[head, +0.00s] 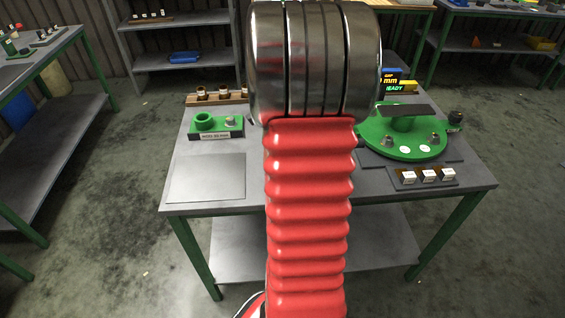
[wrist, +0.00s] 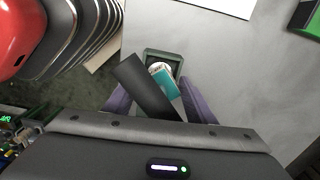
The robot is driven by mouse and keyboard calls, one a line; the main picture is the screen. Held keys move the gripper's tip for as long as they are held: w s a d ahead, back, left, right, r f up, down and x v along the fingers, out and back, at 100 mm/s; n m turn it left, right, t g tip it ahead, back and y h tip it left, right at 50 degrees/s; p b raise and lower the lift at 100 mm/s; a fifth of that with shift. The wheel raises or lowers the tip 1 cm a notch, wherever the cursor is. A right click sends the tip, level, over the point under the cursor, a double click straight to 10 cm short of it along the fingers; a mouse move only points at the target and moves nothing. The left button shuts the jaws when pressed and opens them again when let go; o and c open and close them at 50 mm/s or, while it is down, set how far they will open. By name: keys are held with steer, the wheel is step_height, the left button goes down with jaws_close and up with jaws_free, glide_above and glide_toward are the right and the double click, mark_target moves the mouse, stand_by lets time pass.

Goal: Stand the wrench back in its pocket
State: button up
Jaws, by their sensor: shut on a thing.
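In the wrist view my gripper (wrist: 157,88) has its two purple fingers on either side of what looks like the wrench (wrist: 168,86), a teal piece with a pale end. A flat dark bar (wrist: 143,84) crosses beside it; I cannot tell whether it is part of the wrench. The gripper is shut on the wrench. A dark green square pocket (wrist: 151,52) shows around the pale end. I cannot tell whether the wrench is inside it or above it. In the head view my arm hides the gripper, wrench and pocket.
A green block with a ring (head: 204,121) stands at the table's left, behind a bare grey mat (head: 206,178). A round green fixture (head: 400,146) with a dark bar on top stands at the right. A tray with white cubes (head: 422,184) lies near the right front.

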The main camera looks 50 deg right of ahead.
steer(key=o, duration=1.4)
steer(key=shift+f, duration=0.1)
step_height(320, 180, up, 12)
steer(key=shift+r, duration=0.1)
stand_by(0.4)
